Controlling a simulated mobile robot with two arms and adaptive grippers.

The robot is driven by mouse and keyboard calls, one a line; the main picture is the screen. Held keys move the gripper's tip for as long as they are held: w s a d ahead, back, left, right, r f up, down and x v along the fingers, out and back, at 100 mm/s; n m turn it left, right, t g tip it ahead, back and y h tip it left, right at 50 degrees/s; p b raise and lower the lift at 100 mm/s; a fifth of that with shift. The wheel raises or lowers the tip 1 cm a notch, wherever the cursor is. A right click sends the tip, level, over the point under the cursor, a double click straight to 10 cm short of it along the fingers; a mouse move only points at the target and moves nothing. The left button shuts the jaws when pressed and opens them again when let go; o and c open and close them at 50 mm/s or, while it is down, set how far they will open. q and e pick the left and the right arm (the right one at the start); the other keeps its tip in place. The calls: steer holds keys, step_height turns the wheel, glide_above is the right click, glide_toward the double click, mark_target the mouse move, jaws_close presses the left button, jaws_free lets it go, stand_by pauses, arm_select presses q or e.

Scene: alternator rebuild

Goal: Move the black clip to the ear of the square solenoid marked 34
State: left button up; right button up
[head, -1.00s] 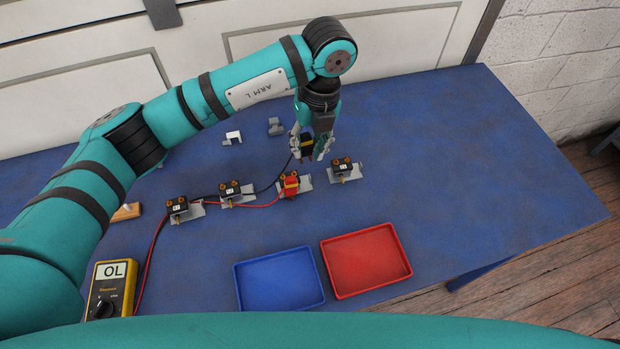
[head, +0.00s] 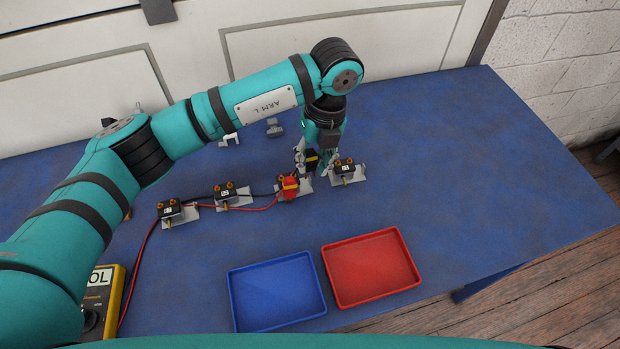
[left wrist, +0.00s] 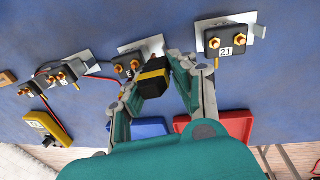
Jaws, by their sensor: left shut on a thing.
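My left gripper (head: 315,161) is shut on the black clip (head: 311,160), between the two right-hand solenoids. In the left wrist view the clip (left wrist: 153,78) shows as a black block with a yellow band between the fingers. The rightmost solenoid (head: 345,172) reads 21 in the left wrist view (left wrist: 228,44). The solenoid left of the gripper (head: 287,192) carries the red clip (head: 290,184). Two more solenoids (head: 226,194) (head: 171,211) stand further left. I cannot make out a 34 on any label. My right gripper is not in view.
A blue tray (head: 232,300) and a red tray (head: 330,275) lie at the front. A yellow meter (head: 112,305) stands at the left, with red and black leads along the solenoids. Small grey parts (head: 274,127) lie behind. The table's right side is clear.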

arm_select(q)
steer(key=shift+f+b, duration=0.75)
steer(key=shift+f, duration=0.3)
steer(key=o, duration=1)
steer(key=shift+r, duration=0.15)
